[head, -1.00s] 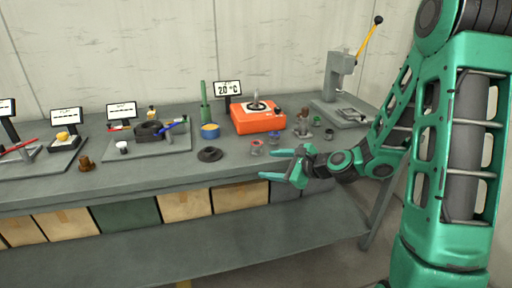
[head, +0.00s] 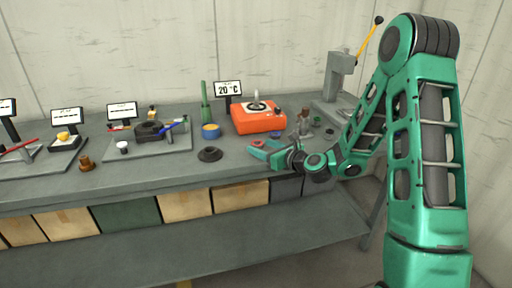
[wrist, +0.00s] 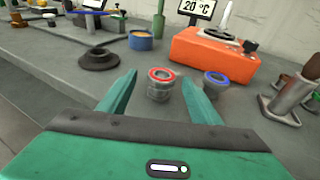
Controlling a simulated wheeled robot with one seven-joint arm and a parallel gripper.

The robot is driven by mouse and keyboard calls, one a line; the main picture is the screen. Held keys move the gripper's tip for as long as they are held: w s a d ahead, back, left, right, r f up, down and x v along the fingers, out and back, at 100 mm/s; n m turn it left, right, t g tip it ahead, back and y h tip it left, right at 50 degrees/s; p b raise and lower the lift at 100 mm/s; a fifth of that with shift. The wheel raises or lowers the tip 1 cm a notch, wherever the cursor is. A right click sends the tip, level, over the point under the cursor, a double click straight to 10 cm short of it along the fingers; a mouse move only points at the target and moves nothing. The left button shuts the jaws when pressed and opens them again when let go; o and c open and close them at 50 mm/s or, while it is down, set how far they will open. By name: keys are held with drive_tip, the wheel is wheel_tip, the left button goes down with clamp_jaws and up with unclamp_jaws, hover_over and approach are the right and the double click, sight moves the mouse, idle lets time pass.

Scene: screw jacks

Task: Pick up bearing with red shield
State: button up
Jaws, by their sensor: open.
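The bearing with the red shield (wrist: 160,87) is a short metal cylinder with a red ring on top, standing on the bench. In the wrist view it shows between and beyond the two green fingers of my gripper (wrist: 158,92), which is open and empty. In the head view the red-topped bearing (head: 258,143) shows just beyond my gripper (head: 262,148), partly hidden by it. A similar bearing with a blue ring (wrist: 216,82) stands close to the right, beside the right finger.
An orange box device (head: 258,117) stands behind the bearings. A dark flanged ring (head: 210,154) lies to the left, with a blue tub (head: 211,131) behind it. A metal screw jack (wrist: 294,98) stands to the right. The bench front between is clear.

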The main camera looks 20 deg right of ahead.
sight(255, 143)
drive_tip(key=x, duration=0.4)
drive_tip(key=shift+w+d, duration=0.1)
drive_tip(key=shift+w, duration=0.05)
drive_tip(key=c, duration=1.2)
drive_tip(key=shift+r, duration=0.15)
